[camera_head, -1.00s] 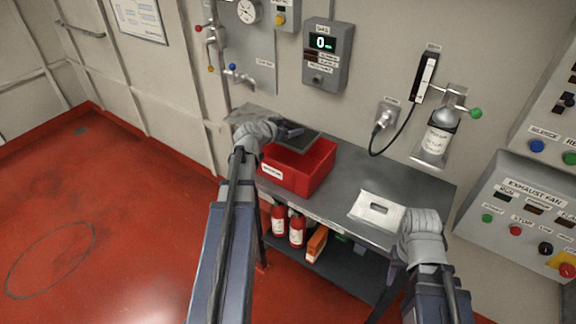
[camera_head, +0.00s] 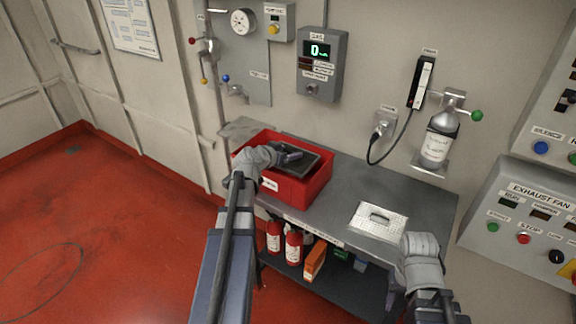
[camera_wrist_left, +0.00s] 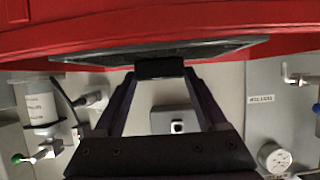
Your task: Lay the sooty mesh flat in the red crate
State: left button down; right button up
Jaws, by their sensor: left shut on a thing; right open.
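The sooty mesh (camera_head: 309,160), a dark flat panel with a pale rim, lies across the opening of the red crate (camera_head: 307,190), within its walls as seen from the head. My left gripper (camera_head: 290,157) is shut on the mesh's dark grip. The left wrist view shows the jaws (camera_wrist_left: 160,70) on a black block at the edge of the mesh (camera_wrist_left: 215,50), with red crate wall (camera_wrist_left: 60,30) beyond it. Whether the mesh touches the crate floor is hidden. My right gripper (camera_head: 394,300) is open and empty, low in front of the bench, partly hidden by its wrist.
The crate stands on a grey bench (camera_head: 350,185). A silvery perforated plate with a handle (camera_head: 378,221) lies at the bench's right. Red bottles (camera_head: 293,247) and an orange box (camera_head: 315,260) stand on the shelf below. A gas meter (camera_head: 318,65) and cylinder (camera_head: 438,140) hang behind.

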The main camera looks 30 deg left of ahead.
aim_at(288, 164)
pick_arm(q)
jog(key=shift+f+b, duration=1.75)
jog(key=shift+f, duration=0.05)
jog(key=shift+f+b, duration=0.4)
jog(key=shift+f, duration=0.1)
jog(key=shift+s, duration=0.1)
jog(key=shift+d, duration=0.1)
grip_release()
jog(key=shift+f, duration=0.1)
jog(key=shift+s, duration=0.1)
